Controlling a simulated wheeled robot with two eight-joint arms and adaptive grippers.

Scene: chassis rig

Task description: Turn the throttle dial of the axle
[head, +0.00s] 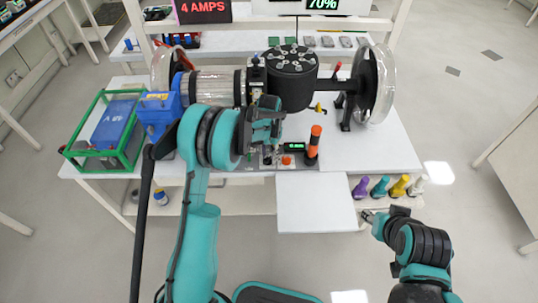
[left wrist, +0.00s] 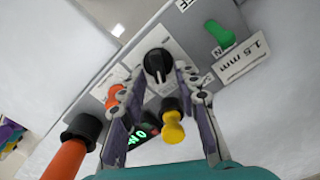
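The throttle dial appears to be the round black knob (left wrist: 157,65) with a pale pointer line, on a grey control panel (left wrist: 95,92) in the left wrist view. My left gripper (left wrist: 158,86) is open, with one finger on each side of the knob's near edge; I cannot tell whether they touch it. In the head view my left gripper (head: 266,125) is over the panel and largely hides the knob. A small green-lit display (head: 295,146) is beside it. My right gripper (head: 368,215) is away at the lower right, too small to read its opening.
An orange-topped black handle (head: 314,140) and an orange button (head: 287,160) are close to the left gripper. A yellow knob (left wrist: 172,127) lies between its fingers in view. A black motor drum (head: 292,85) stands behind. Signs read "4 AMPS" (head: 204,9) and "70%" (head: 323,4).

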